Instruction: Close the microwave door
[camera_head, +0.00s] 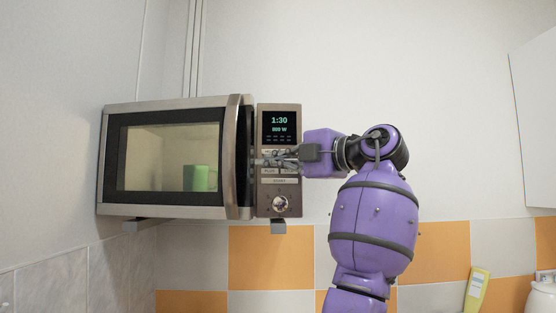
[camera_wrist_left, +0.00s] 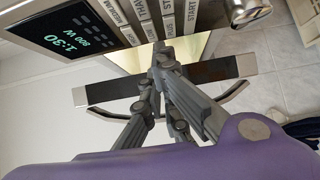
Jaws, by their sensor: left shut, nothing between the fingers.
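The microwave (camera_head: 279,187) hangs on the wall at the left of the head view. Its door (camera_head: 165,213) has a steel frame, a dark window and an upright handle (camera_head: 232,150) on its right side. A dark gap shows between the door and the control panel, so the door stands ajar. In the wrist view the door's edge (camera_wrist_left: 215,70) stands out from the panel, with a pale yellow opening between. My left gripper (camera_head: 258,162) is shut and empty, with its fingertips at this gap, in front of the panel. Whether it touches the door I cannot tell. My right gripper is out of view.
A green mug (camera_head: 198,178) shows behind the door window. The microwave rests on grey brackets (camera_head: 278,228). A yellow bottle (camera_head: 476,289) and a white vessel (camera_head: 541,298) stand at the lower right.

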